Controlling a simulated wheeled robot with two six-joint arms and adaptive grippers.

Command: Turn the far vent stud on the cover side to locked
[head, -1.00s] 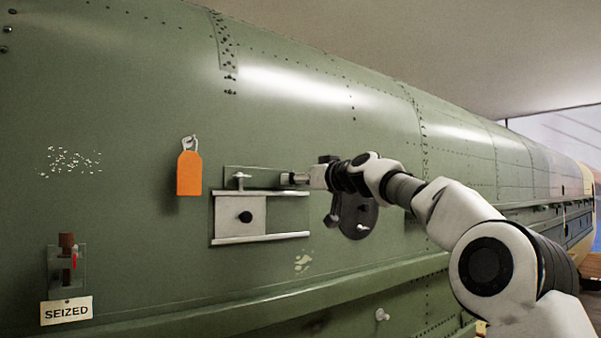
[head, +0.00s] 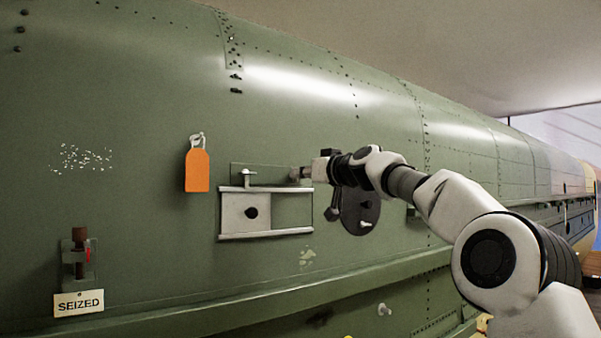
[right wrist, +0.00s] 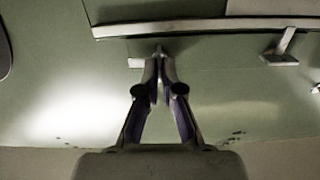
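The vent plate (head: 231,217) is a pale sliding cover between two rails on the green fuselage side. The near vent stud (head: 247,176), a small T-shaped handle, stands above the cover's left part; it also shows at the right of the right wrist view (right wrist: 282,52). The far vent stud (right wrist: 137,62) is mostly hidden by my fingers, with a pale bar showing beside them. My right gripper (head: 300,173) is at the upper right end of the vent. In the right wrist view its fingertips (right wrist: 159,62) converge, closed around the far stud. My left gripper is not in view.
An orange tag (head: 197,171) hangs left of the vent. A dark round plate (head: 361,212) sits right of it, under my right arm. A SEIZED label (head: 79,303) hangs below a fitting (head: 79,255) at lower left. A ledge (head: 200,314) runs below.

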